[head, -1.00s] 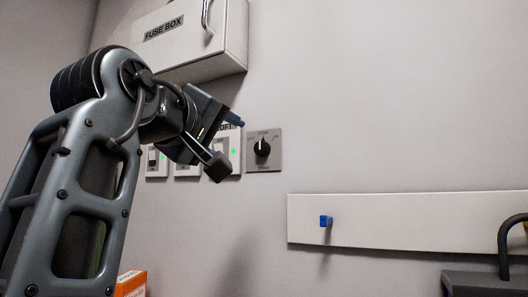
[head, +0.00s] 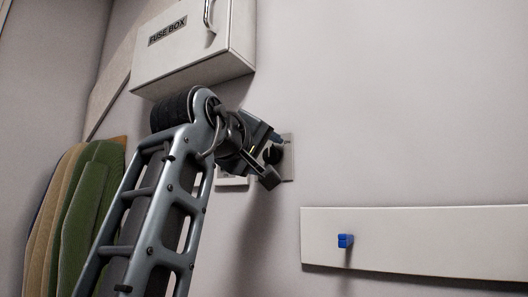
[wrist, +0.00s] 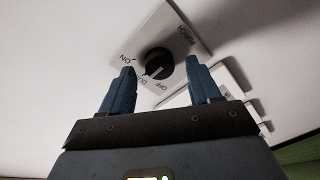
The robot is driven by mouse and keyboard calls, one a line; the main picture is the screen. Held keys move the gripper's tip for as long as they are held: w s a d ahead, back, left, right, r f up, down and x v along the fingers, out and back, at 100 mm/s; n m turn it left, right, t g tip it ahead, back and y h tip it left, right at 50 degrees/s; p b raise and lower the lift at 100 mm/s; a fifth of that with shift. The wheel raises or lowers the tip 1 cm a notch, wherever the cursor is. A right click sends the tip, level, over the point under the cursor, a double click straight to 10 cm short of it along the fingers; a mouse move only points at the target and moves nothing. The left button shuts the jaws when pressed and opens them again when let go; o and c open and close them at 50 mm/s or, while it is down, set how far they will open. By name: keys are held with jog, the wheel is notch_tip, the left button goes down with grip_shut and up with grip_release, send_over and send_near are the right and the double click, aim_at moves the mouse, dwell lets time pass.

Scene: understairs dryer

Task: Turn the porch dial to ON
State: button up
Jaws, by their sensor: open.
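The porch dial is a black round knob (wrist: 157,62) on a grey plate (wrist: 182,38) marked PORCH, with ON, a partly hidden middle label and OFF around it.
A white fuse box (head: 195,45) hangs above and left of the dial. White switches (head: 232,181) beside it are mostly hidden by my arm. A white rail (head: 420,240) with a blue peg (head: 345,241) is lower right. Green and tan boards (head: 85,205) lean at left.

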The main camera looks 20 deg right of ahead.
jog(key=shift+w+d, duration=0.15)
jog(key=c, duration=1)
